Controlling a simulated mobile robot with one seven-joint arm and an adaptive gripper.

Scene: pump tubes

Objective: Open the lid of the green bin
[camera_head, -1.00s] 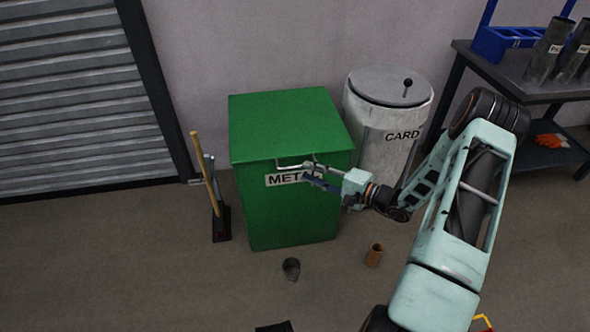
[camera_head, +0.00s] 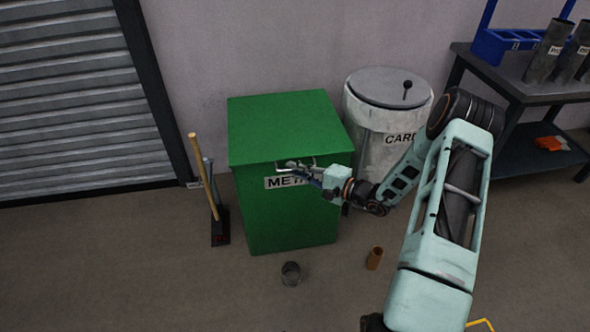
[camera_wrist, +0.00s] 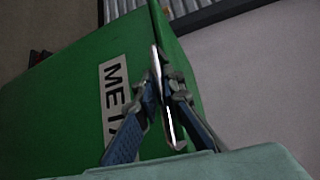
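The green bin (camera_head: 290,215) stands against the wall with a flat green lid (camera_head: 285,118), which lies shut on top. A metal bar handle (camera_head: 312,160) sits at the lid's front edge, above a METAL label. The handle also shows in the wrist view (camera_wrist: 172,130). My gripper (camera_head: 290,168) is at the handle from the front right. In the wrist view my gripper (camera_wrist: 163,88) has its two fingers drawn in on either side of the bar, seemingly closed on it. The fingers partly cover the label. Exact finger contact is hard to see.
A white CARD bin (camera_head: 375,140) stands close on the right, behind my arm. A grey tube (camera_head: 291,273) and a brown tube (camera_head: 374,258) are on the floor in front. A workbench (camera_head: 520,90) is at the right.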

